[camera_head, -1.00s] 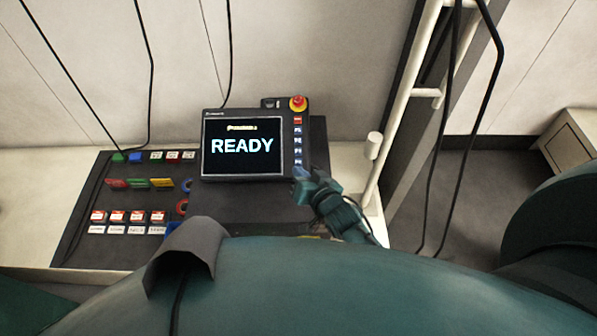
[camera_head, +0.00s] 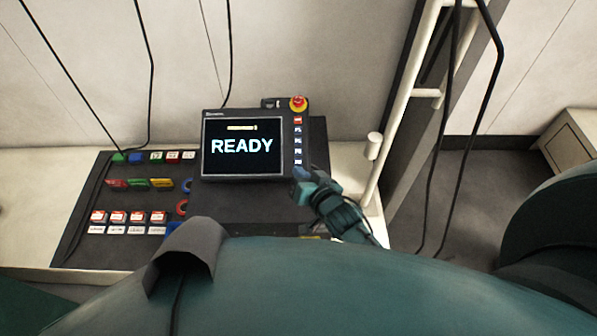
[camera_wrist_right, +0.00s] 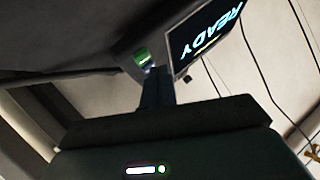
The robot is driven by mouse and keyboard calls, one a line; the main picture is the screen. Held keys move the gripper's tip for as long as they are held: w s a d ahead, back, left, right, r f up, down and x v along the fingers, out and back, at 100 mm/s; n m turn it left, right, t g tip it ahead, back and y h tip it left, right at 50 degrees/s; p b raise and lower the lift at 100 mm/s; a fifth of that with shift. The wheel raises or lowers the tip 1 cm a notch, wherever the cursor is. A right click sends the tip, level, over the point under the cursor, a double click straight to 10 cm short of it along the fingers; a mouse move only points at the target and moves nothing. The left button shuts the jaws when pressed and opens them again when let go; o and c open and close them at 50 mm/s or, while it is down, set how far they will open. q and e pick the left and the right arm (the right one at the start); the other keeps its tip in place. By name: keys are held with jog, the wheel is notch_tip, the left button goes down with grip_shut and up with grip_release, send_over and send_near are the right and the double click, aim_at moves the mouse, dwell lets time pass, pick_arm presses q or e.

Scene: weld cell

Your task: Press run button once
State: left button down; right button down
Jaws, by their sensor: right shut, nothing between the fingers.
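The control pendant (camera_head: 207,150) stands on the dark console, and its screen (camera_head: 241,146) reads READY. A column of small buttons (camera_head: 298,142) runs down its right side, red on top; their labels are too small to read. My right gripper (camera_head: 301,176) is shut and empty, with its tips at the lower end of this column, covering what lies there. In the right wrist view a green button (camera_wrist_right: 142,55) shows beside the screen, close to the dark fingertips (camera_wrist_right: 156,88). I cannot tell whether they touch. My left gripper is not in view.
A red emergency stop knob (camera_head: 298,103) sits at the pendant's top right corner. The console (camera_head: 235,205) carries several coloured switches at left. A white pipe frame (camera_head: 400,120) with black cables rises on the right, near my right arm.

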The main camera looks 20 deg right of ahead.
jog(key=shift+w+f, duration=0.1)
jog(key=shift+f, duration=0.05)
dwell(0.4)
jog(key=shift+w+f, duration=0.1)
jog(key=shift+f, duration=0.15)
jog(key=shift+w+f+b, duration=0.2)
jog(key=shift+f+b, duration=0.35)
dwell(0.6)
jog(key=shift+s, duration=0.1)
jog(key=shift+s+a+r+p, duration=0.3)
jog(key=shift+s+r+p, duration=0.2)
jog(key=shift+r+p, duration=0.45)
jog(key=shift+f, duration=0.25)
